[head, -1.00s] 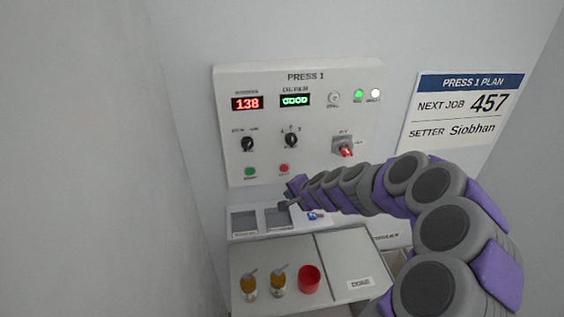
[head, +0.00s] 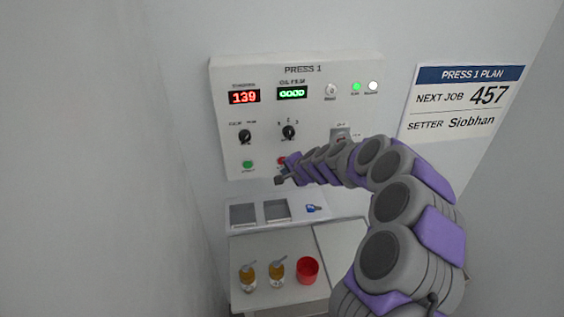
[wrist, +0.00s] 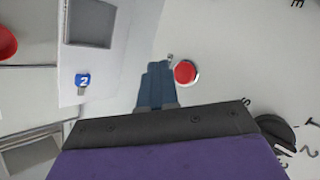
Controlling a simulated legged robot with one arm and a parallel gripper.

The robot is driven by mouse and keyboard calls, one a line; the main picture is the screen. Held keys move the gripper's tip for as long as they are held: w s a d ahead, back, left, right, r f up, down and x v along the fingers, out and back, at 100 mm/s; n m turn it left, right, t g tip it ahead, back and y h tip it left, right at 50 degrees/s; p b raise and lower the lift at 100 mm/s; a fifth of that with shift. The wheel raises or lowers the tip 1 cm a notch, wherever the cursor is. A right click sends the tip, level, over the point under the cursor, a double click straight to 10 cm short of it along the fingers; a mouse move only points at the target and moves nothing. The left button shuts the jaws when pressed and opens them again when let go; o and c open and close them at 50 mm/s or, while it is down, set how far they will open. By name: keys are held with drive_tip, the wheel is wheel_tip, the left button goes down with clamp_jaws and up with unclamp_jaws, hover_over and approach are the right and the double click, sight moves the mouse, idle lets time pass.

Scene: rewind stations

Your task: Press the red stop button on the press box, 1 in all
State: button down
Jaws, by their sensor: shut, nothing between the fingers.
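The press box (head: 225,110) is a pale panel on the wall, marked PRESS 1. Its red stop button (head: 281,160) is low on the panel, partly hidden by my arm. In the wrist view the red button (wrist: 185,73) is whole, round and just right of my fingertips. My gripper (head: 278,181) is shut and empty, just below the button in the head view. In the wrist view its blue-grey fingers (wrist: 158,68) are together. I cannot tell whether they touch the panel.
A green button (head: 247,165) sits left of the red one. Dark knobs (head: 289,132) and a switch (head: 340,133) are above. A tray with two recesses (head: 243,214) and a blue tag (head: 313,208) is below. A red cup (head: 307,270) and two jars (head: 248,278) stand lower.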

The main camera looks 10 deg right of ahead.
drive_tip(key=shift+w+a, duration=0.3)
drive_tip(key=shift+w, duration=0.55)
drive_tip(key=shift+d, duration=0.35)
drive_tip(key=shift+a, duration=0.25)
drive_tip(key=shift+w+d, duration=0.1)
drive_tip(key=shift+w, duration=0.05)
idle(0.8)
drive_tip(key=shift+w, duration=0.2)
